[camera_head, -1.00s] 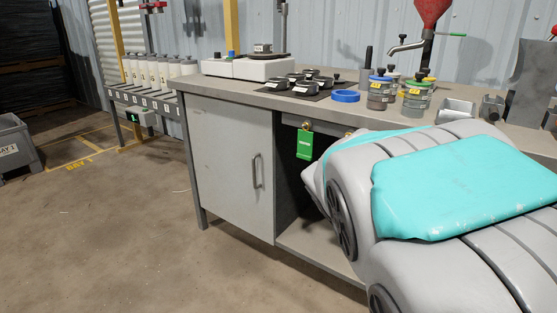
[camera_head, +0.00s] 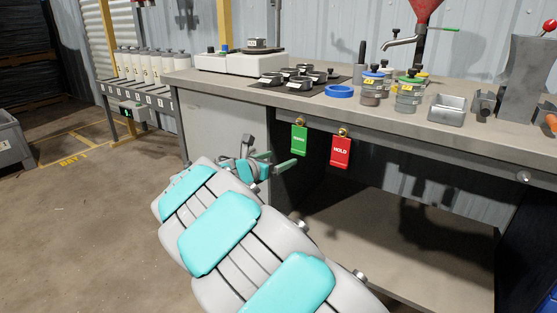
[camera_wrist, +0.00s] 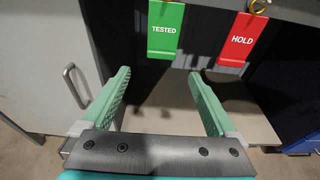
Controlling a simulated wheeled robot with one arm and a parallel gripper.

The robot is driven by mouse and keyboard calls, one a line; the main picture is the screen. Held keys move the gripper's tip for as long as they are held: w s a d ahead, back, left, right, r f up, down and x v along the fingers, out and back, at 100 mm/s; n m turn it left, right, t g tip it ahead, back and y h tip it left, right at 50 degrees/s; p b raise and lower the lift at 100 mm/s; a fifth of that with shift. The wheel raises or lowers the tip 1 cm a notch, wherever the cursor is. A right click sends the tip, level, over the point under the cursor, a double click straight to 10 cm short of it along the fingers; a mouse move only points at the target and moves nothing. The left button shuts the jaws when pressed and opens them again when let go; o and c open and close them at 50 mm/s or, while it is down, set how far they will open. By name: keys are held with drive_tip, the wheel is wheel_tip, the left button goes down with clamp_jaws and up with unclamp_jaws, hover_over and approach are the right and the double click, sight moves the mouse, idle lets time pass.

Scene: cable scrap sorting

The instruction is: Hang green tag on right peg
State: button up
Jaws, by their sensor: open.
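The green tag (camera_head: 299,140), marked TESTED in the wrist view (camera_wrist: 165,30), hangs from the left brass peg (camera_head: 300,123) under the bench edge. The right peg (camera_head: 343,132) carries a red HOLD tag (camera_head: 340,153), which also shows in the wrist view (camera_wrist: 241,40). My gripper (camera_head: 278,161) is open and empty, just left of and below the green tag in the head view. In the wrist view my fingertips (camera_wrist: 160,73) are spread apart, with the green tag above the space between them. Neither finger visibly touches it.
The bench top (camera_head: 230,88) holds a blue ring (camera_head: 339,91), several jars and a metal tray (camera_head: 447,108). A cabinet door with a handle (camera_wrist: 76,86) stands left of the gripper. The bay under the bench has an open lower shelf (camera_head: 400,245).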

sight(298, 149)
drive_tip(key=shift+b+x, duration=1.35)
drive_tip(key=shift+x, duration=1.45)
drive_tip(key=shift+w+d+p, duration=0.35)
drive_tip(key=shift+w+d, duration=0.15)
drive_tip(key=shift+d, duration=0.15)
drive_tip(key=shift+f+p+x, duration=0.25)
drive_tip(key=shift+p+x, duration=0.2)
drive_tip(key=shift+x, duration=0.9)
drive_tip(key=c, duration=0.9)
drive_tip(key=shift+r+p, duration=0.6)
drive_tip(key=shift+p, duration=0.2)
drive_tip(key=shift+a, duration=0.1)
